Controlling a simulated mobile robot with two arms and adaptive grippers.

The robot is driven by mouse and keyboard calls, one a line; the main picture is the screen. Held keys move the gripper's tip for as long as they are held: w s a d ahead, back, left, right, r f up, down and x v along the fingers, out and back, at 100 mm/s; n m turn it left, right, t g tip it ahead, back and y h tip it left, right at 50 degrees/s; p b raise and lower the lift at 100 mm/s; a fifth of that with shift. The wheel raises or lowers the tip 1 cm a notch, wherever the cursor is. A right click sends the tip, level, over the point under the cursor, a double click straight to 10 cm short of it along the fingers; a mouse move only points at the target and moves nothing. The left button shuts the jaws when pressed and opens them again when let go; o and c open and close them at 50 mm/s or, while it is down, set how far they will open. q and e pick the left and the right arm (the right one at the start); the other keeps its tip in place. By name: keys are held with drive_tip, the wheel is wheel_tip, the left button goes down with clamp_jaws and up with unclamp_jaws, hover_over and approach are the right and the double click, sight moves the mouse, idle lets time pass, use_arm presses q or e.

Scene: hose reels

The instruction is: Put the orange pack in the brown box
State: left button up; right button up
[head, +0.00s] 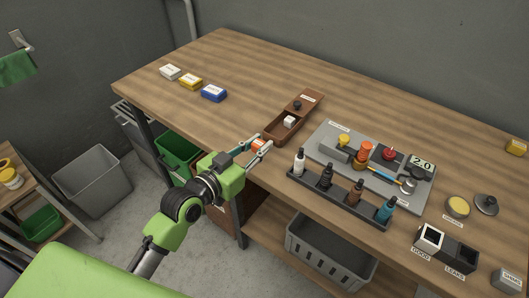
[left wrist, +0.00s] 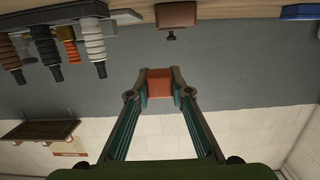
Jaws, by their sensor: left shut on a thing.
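The orange pack (head: 259,146) is between the fingers of my left gripper (head: 262,147), at the near edge of the table. In the left wrist view the pack (left wrist: 160,83) shows as an orange-brown block, clamped between both fingertips of the left gripper (left wrist: 160,90). The brown box (head: 272,136) is a long open tray just beyond and to the right of the gripper. A white cube (head: 289,122) lies in its near part and a black knob-like piece (head: 297,104) stands in its far part. The pack is apart from the box. My right gripper is not in view.
A black rack (head: 340,199) with several bottles stands right of the gripper, before a grey board (head: 326,137) with tools. White, yellow (head: 190,81) and blue (head: 214,93) packs lie far left. The table between them and the brown box is clear.

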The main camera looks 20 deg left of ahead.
use_arm(q)
hover_over(264, 159)
drive_tip(key=f, duration=0.4)
drive_tip(key=shift+s+f, duration=0.4)
drive_tip(key=f, duration=0.1)
drive_tip(key=w+f, duration=0.1)
drive_tip(key=f, duration=0.1)
drive_tip(key=shift+f, duration=0.35)
drive_tip(key=shift+s, duration=0.1)
drive_tip(key=shift+f+b, duration=0.1)
drive_tip(key=shift+b, duration=0.2)
drive_tip(key=o, duration=0.9)
